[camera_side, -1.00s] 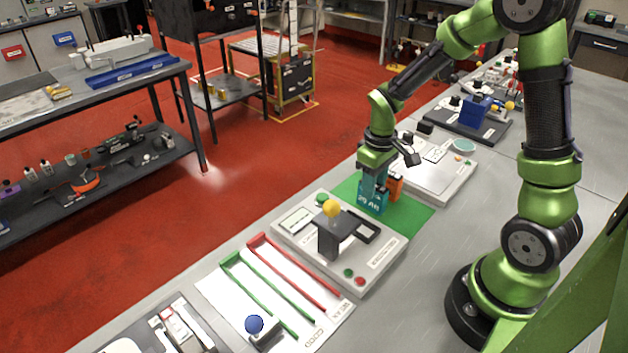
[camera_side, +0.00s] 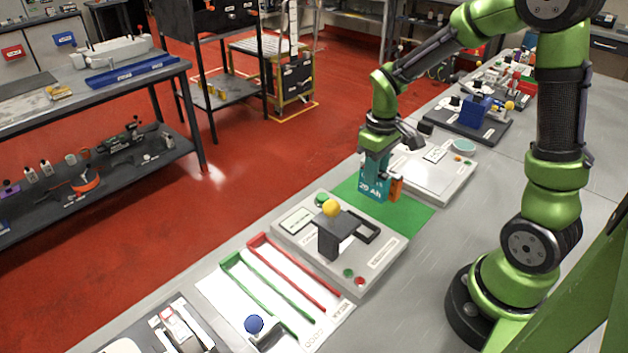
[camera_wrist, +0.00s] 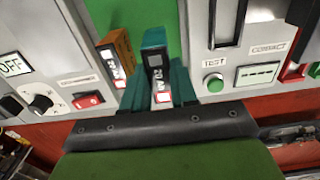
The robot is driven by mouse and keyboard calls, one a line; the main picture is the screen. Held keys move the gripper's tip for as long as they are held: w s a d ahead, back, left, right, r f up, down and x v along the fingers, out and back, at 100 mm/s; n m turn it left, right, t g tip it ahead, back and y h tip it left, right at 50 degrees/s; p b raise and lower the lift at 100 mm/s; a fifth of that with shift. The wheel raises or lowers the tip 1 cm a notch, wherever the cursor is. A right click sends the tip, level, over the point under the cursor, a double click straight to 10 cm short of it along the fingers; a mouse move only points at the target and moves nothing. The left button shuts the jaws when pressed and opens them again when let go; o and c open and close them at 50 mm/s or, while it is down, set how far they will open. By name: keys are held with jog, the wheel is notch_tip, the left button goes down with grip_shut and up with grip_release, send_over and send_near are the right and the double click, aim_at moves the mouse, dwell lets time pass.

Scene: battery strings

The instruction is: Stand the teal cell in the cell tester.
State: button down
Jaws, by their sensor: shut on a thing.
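The teal cell (camera_side: 373,182), labelled 29 Ah, is upright between the fingers of my gripper (camera_side: 377,160), which is shut on it. It is held a little above the green mat (camera_side: 415,215). In the wrist view the teal cell (camera_wrist: 154,50) shows its top between the two teal fingers of my gripper (camera_wrist: 159,88). The cell tester appears to be the grey unit (camera_side: 302,246) just nearer the camera than the mat, with a black bracket, a yellow knob (camera_side: 331,208) and a small screen. In the wrist view its TEST button (camera_wrist: 214,83) is at right.
An orange cell (camera_side: 397,188) stands on the mat close beside the teal one; it also shows in the wrist view (camera_wrist: 117,60). Another grey unit (camera_side: 452,180) with a dial lies beyond the mat. A tray with green and red rails (camera_side: 290,278) lies nearer the camera.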

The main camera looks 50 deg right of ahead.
jog(key=shift+r, duration=0.65)
